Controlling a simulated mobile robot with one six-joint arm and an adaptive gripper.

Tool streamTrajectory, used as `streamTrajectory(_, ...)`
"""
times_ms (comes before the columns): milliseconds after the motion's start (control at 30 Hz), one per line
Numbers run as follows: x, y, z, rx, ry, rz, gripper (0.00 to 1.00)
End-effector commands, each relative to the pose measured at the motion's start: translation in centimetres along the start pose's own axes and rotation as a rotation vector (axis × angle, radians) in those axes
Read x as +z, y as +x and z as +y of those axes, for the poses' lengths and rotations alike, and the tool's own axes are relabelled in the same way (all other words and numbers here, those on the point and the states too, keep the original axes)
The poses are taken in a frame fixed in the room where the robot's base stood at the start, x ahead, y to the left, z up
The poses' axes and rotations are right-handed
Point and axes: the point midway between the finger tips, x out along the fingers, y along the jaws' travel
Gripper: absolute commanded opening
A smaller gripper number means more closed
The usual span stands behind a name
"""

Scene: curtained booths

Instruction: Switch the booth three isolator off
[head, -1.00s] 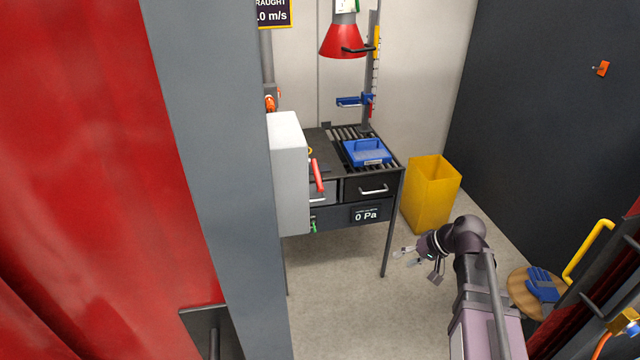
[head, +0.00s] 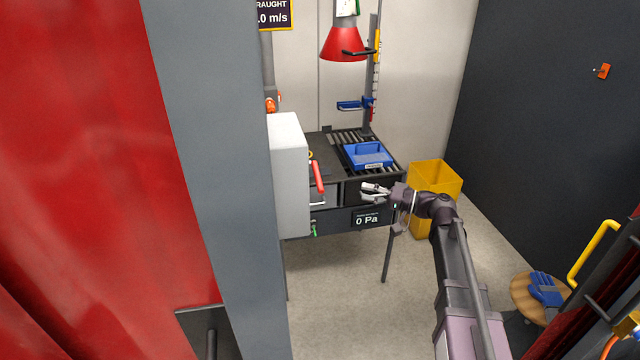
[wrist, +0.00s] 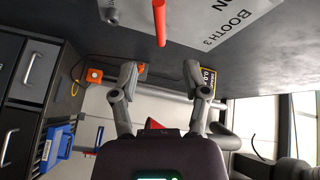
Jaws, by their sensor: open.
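The isolator is a pale grey box (head: 288,165) at the left of the bench, with a red lever (head: 317,177) on its right side. In the wrist view the red lever (wrist: 159,22) shows at the top, beside a plate (wrist: 205,28) reading "BOOTH 3"; the rest of its text is cut off. My gripper (head: 368,191) is open and empty, to the right of the lever and apart from it. In the wrist view my gripper (wrist: 159,70) has its two fingers spread, with the lever beyond the tips and between them in the picture.
The dark bench (head: 328,165) with drawers carries a blue tray (head: 368,156). A red hood (head: 343,44) hangs above. A yellow bin (head: 447,177) stands right of the bench, partly behind my arm. A grey post (head: 215,150) and red curtain (head: 90,150) fill the left.

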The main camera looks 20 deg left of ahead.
Motion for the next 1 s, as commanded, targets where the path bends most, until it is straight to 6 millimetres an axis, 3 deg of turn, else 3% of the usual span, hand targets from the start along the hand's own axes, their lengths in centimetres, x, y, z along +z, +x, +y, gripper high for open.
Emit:
streamTrajectory(467, 0.0, 0.8, 0.1, 0.002, 0.0, 0.0, 0.59)
streamTrajectory(1000, -0.1, 7.7, 0.1, 0.002, 0.0, -0.001, 0.59)
